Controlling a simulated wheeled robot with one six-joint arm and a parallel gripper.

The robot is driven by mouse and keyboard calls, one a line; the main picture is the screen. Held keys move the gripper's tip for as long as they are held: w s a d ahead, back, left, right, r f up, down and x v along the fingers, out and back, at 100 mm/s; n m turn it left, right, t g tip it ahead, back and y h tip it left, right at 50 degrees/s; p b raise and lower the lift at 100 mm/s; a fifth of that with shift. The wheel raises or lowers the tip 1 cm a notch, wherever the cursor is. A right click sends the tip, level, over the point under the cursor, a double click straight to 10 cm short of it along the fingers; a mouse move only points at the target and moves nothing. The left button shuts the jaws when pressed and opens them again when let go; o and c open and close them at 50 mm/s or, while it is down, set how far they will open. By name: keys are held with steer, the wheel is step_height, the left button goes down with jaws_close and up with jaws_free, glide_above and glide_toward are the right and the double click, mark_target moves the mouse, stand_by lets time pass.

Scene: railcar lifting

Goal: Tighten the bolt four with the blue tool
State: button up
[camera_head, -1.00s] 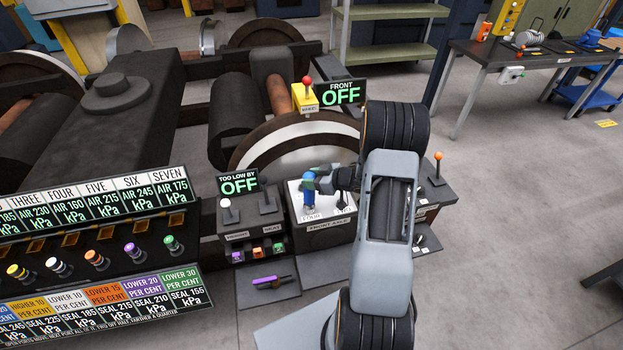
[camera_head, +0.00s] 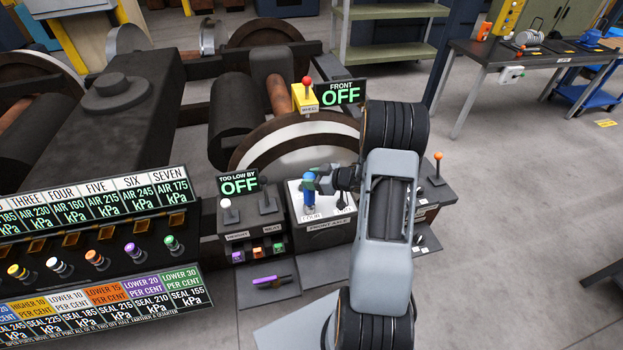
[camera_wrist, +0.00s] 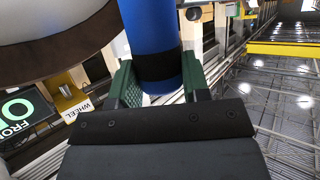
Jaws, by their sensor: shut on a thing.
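The blue tool (camera_head: 309,190) stands upright on the white-topped front axle box, over the spot whose label seems to read FOUR. My gripper (camera_head: 324,176) reaches it from the right, and its green fingers are shut around the tool's upper part. In the wrist view the blue tool (camera_wrist: 153,40) with its black band sits between the two green fingers of my gripper (camera_wrist: 158,82). Bolt four itself is hidden under the tool, so I cannot see how it is seated.
A purple tool (camera_head: 265,280) lies on a dark tray left of my arm. A "TOO LOW BY OFF" display (camera_head: 239,184) and a "FRONT OFF" display (camera_head: 341,93) stand near the box. A lever with an orange knob (camera_head: 438,168) is right of my arm. Open floor lies further right.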

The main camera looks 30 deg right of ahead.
steer(key=shift+r+p, duration=3.15)
steer(key=shift+r, duration=0.4)
steer(key=shift+f, duration=0.1)
